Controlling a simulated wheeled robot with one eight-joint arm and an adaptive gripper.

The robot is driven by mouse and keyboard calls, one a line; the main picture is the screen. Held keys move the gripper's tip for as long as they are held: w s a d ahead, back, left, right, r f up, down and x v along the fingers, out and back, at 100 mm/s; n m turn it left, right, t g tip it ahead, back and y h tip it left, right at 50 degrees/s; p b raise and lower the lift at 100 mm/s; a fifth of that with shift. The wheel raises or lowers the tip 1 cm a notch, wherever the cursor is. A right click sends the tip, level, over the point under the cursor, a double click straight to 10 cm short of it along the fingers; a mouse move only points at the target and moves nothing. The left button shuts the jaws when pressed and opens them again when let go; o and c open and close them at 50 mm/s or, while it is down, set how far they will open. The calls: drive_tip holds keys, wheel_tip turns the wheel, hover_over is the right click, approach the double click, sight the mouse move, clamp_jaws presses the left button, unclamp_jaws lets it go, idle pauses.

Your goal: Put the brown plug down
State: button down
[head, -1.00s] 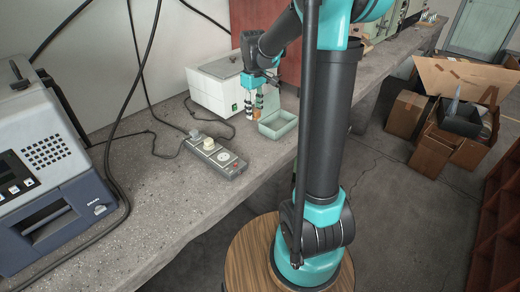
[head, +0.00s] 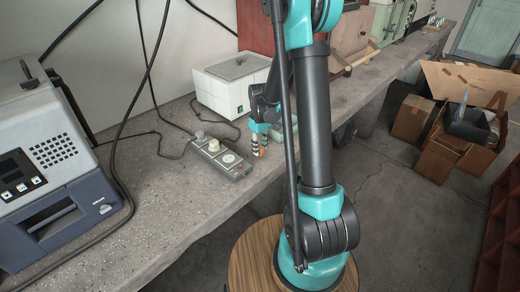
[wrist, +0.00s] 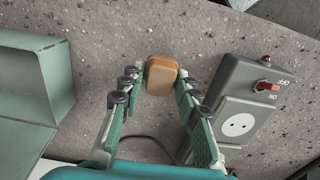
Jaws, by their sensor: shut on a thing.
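The brown plug (wrist: 161,74) is a small rounded block between my fingertips in the wrist view. My gripper (wrist: 160,80) is shut on it from both sides. In the head view my gripper (head: 259,147) points down over the bench, just right of the grey power strip, and the plug there is small and mostly hidden by the fingers. I cannot tell whether the plug touches the bench. Bare concrete surrounds it in the wrist view.
The power strip (head: 218,156) has a pale plug, an empty socket (wrist: 237,126) and a red switch. A grey-green tray (wrist: 30,85) lies left in the wrist view. A white box (head: 222,98) stands behind. The bench's front edge is close.

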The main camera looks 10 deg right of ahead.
drive_tip(key=shift+f, duration=0.5)
drive_tip(key=shift+f, duration=0.35)
drive_tip(key=shift+f, duration=0.25)
drive_tip(key=c, duration=1.1)
unclamp_jaws()
drive_tip(key=shift+r, duration=0.1)
